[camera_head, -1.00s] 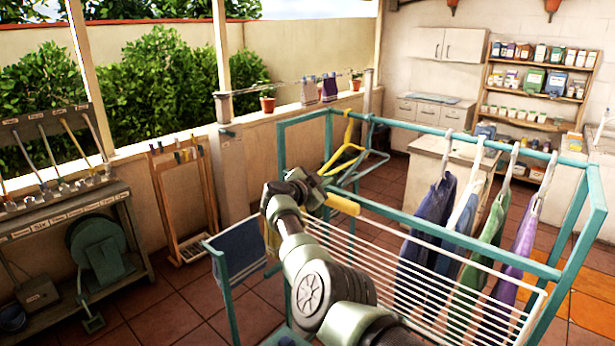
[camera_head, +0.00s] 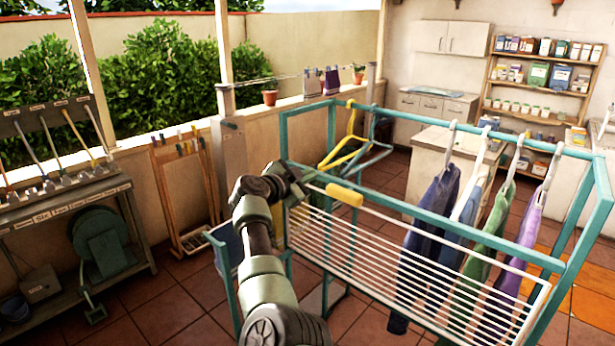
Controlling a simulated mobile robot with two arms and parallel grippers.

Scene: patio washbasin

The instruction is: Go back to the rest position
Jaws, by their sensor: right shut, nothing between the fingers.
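My right arm rises from the bottom of the head view. Its gripper (camera_head: 294,190) is at the left end of the teal drying rack (camera_head: 440,212), near the upper front rail. It is shut and holds nothing I can see; its fingertips are small and partly hidden by the wrist. A yellow piece (camera_head: 344,195) sits on the rail just right of the gripper, apart from it. My left gripper is not in view.
A yellow hanger (camera_head: 347,145) and a teal hanger (camera_head: 374,150) hang from the back rail. Several garments hang at the right, including a green one (camera_head: 487,228). A blue cloth (camera_head: 227,246) hangs at the left. Tiled floor (camera_head: 172,310) is clear left of the rack.

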